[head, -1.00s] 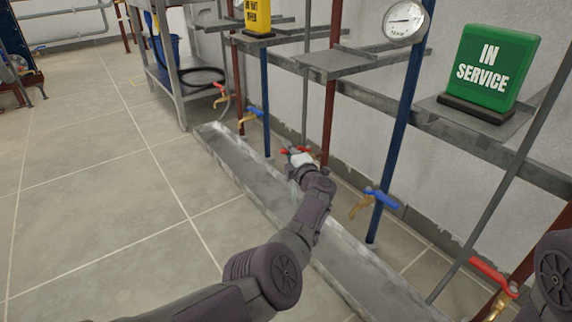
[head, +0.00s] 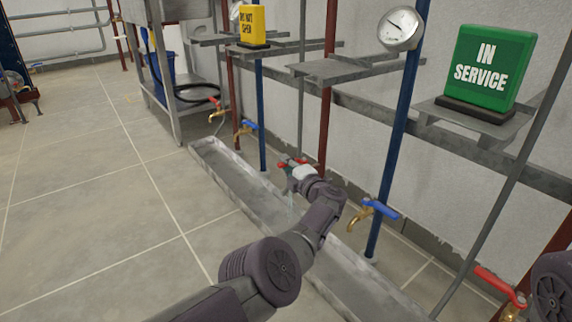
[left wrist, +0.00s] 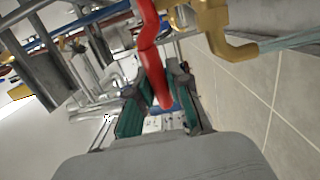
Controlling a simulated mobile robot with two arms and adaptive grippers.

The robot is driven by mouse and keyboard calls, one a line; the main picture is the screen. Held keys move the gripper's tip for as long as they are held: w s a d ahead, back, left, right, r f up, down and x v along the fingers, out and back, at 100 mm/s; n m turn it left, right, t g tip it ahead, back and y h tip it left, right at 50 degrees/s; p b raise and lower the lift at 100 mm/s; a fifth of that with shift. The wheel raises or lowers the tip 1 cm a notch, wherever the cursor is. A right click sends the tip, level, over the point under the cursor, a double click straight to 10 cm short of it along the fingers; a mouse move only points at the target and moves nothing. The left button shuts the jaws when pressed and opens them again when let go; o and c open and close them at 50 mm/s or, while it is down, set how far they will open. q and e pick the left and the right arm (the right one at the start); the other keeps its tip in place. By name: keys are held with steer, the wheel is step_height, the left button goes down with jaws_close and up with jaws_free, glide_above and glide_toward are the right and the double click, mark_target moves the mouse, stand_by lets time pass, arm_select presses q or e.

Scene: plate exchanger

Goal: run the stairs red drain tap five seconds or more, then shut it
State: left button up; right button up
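A red-handled brass tap (head: 284,164) stands low on the dark red pipe, above the floor channel. In the left wrist view its red handle (left wrist: 152,55) runs down between the green-padded fingers of my left gripper (left wrist: 160,100), which look closed about it. The brass spout (left wrist: 225,40) shows there with a clear stream of water (left wrist: 290,40) coming from it. In the head view my left gripper (head: 292,172) covers most of this tap, and a faint stream falls below it. My right gripper is out of view; only part of my right arm shows at the right edge.
Blue-handled taps (head: 378,208) and other red-handled taps (head: 498,285) stand along the pipes. A long metal channel (head: 345,275) lies below. A green IN SERVICE sign (head: 482,68), a yellow sign (head: 253,25) and a gauge (head: 400,28) are above. The tiled floor at left is clear.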

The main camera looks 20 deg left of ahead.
arm_select(q)
steer(key=o, duration=0.3)
